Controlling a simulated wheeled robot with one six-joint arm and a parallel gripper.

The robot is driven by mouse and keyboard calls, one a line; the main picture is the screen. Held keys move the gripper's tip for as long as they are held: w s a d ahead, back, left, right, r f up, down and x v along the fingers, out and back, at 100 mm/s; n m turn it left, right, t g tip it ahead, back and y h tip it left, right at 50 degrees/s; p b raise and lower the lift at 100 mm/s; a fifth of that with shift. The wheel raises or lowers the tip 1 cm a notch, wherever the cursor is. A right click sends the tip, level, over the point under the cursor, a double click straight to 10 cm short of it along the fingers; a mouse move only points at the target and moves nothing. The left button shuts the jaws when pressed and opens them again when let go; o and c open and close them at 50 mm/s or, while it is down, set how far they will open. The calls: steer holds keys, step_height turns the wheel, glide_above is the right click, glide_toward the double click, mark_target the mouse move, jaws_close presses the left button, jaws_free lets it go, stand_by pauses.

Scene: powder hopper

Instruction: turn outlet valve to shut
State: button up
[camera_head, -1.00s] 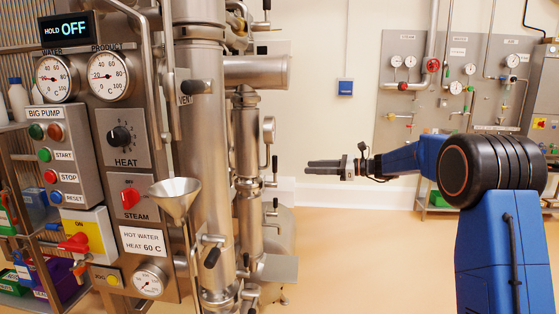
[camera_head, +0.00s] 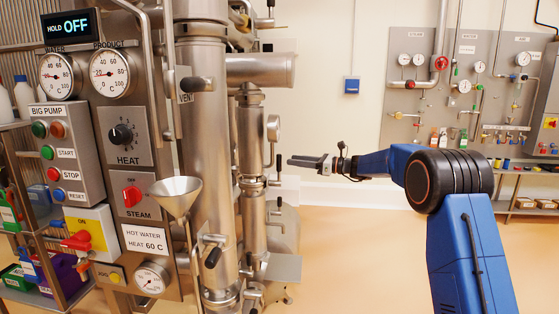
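My gripper (camera_head: 307,161) is at the end of my blue arm, pointing left in mid-air to the right of the steel column. It touches nothing that I can see. Its fingers are side-on and overlap, so the gap between them is unclear. Several black-handled valves sit on the steel pipework. One black handle (camera_head: 213,256) is low on the front pipe, below the funnel. Another black handle (camera_head: 279,162) stands upright on the rear pipe, close to the left of my gripper. No readable label marks any of them as the outlet valve.
A control panel (camera_head: 129,182) with dials and switches fills the left. A steel funnel (camera_head: 174,193) sticks out in front of the pipes. A horizontal steel pipe (camera_head: 260,69) lies above my gripper's level. The floor (camera_head: 350,260) between the pipes and my arm is clear.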

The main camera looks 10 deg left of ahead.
mark_target(279, 171)
steer(key=x, duration=0.7)
steer(key=shift+w+a, duration=0.1)
steer(key=shift+a, duration=0.2)
steer(key=shift+c, duration=0.6)
jaws_close()
